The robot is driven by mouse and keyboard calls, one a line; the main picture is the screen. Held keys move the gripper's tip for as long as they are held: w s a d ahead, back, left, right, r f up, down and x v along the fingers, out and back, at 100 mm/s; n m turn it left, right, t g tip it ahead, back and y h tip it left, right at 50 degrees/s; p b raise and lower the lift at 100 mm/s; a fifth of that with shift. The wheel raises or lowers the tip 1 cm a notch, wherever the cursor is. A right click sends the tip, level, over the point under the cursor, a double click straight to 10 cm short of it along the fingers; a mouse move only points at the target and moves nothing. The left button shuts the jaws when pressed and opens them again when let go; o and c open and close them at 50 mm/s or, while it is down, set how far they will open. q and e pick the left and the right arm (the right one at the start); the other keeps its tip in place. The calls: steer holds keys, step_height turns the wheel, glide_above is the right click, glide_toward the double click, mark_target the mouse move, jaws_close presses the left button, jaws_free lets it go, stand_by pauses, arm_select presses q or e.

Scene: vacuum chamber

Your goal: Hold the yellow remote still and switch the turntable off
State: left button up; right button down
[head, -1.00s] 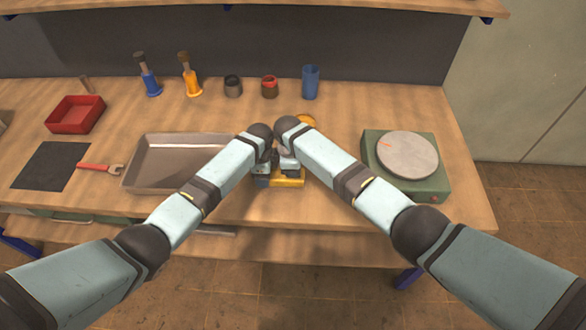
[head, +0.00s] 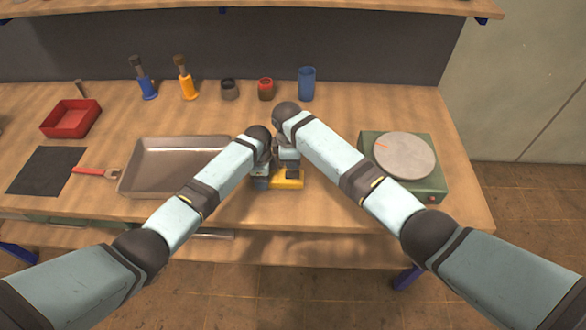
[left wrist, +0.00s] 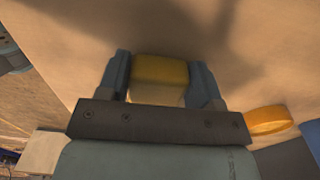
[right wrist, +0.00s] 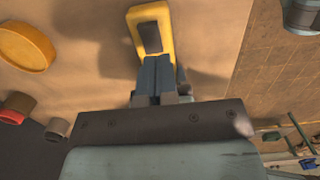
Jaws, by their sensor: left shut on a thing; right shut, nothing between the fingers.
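The yellow remote (head: 290,181) is near the front of the bench, with a dark button (right wrist: 150,38) on its top face. My left gripper (head: 262,181) is shut on the remote; in the left wrist view the remote (left wrist: 160,72) sits between its two fingers. My right gripper (head: 289,166) is shut and empty beside the button, apparently just above the remote; contact cannot be told. In the right wrist view its fingertips (right wrist: 157,60) lie close below the button. The turntable (head: 432,184) is a green box with a grey disc (head: 405,156) bearing an orange mark.
A metal tray (head: 128,182) stands left of my left forearm. Cups and a blue tumbler (head: 307,84) stand at the back. A round yellow thing (right wrist: 25,45) lies behind the remote.

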arm_select(q)
steer(key=shift+s+d+f, duration=0.1)
steer(key=shift+s+d, duration=0.05)
steer(key=shift+d, duration=0.05)
arm_select(e)
steer(key=shift+a+r, duration=0.25)
steer(key=shift+r, duration=0.5)
steer(key=shift+a+r, duration=0.25)
steer(key=shift+r, duration=0.5)
